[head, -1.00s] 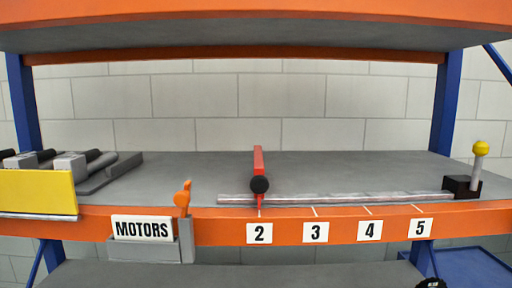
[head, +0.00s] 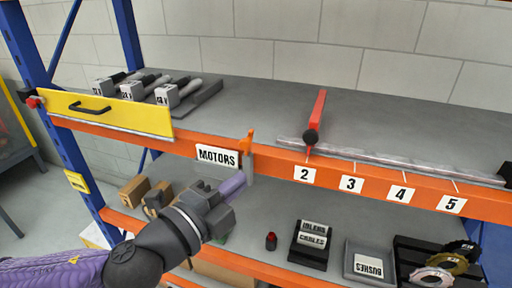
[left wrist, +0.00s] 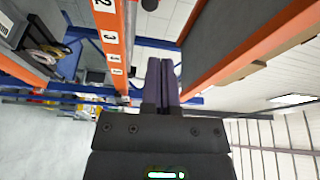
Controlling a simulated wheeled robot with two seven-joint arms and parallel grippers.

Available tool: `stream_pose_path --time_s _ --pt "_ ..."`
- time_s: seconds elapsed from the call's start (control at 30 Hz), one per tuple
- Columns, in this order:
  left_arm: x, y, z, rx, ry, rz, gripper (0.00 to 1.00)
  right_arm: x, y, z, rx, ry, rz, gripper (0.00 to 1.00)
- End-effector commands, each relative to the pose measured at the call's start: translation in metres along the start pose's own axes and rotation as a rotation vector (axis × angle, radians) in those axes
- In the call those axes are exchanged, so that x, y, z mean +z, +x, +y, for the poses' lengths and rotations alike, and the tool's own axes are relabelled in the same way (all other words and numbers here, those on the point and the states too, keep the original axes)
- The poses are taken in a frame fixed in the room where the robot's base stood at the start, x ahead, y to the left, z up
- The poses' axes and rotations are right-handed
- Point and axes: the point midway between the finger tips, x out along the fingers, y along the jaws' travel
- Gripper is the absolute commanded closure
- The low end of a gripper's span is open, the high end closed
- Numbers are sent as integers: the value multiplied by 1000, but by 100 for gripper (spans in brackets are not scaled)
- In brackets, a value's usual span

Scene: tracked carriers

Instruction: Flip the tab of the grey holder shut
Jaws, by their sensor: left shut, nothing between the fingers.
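The grey holder (head: 248,172) is on the orange front beam of the upper shelf. A white MOTORS card (head: 217,156) shows at it. Its orange tab (head: 249,141) stands up at the holder's right end, apart from the card's face. My left gripper (head: 236,183) is shut and empty, with its purple-grey fingers just below and in front of the holder; they appear apart from the tab. The gripper hides part of the holder's lower edge. In the left wrist view the shut fingers (left wrist: 162,80) point away from the camera. My right gripper is out of view.
A yellow drawer front (head: 115,113) lies left of the holder. A red pointer (head: 316,115) on a rail (head: 390,163) stands to the right. Lower-shelf items include small boxes (head: 133,191), a black bin (head: 308,246) and a grey tray (head: 369,262).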

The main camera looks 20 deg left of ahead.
Motion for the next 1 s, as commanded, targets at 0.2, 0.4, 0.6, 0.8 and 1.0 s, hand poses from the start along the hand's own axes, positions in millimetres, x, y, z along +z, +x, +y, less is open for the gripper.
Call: stream_pose_path --time_s 0.2,0.4,0.6,0.8,1.0 --pt "1 20 2 -9 -3 -2 100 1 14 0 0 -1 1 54" --pt "0 64 -4 -4 -4 -1 100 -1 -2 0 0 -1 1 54" --pt "3 102 0 -2 2 -3 100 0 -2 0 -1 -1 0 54" --pt "32 89 3 0 2 -2 100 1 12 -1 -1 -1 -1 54" --pt "38 86 0 0 -2 0 100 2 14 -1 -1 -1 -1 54"
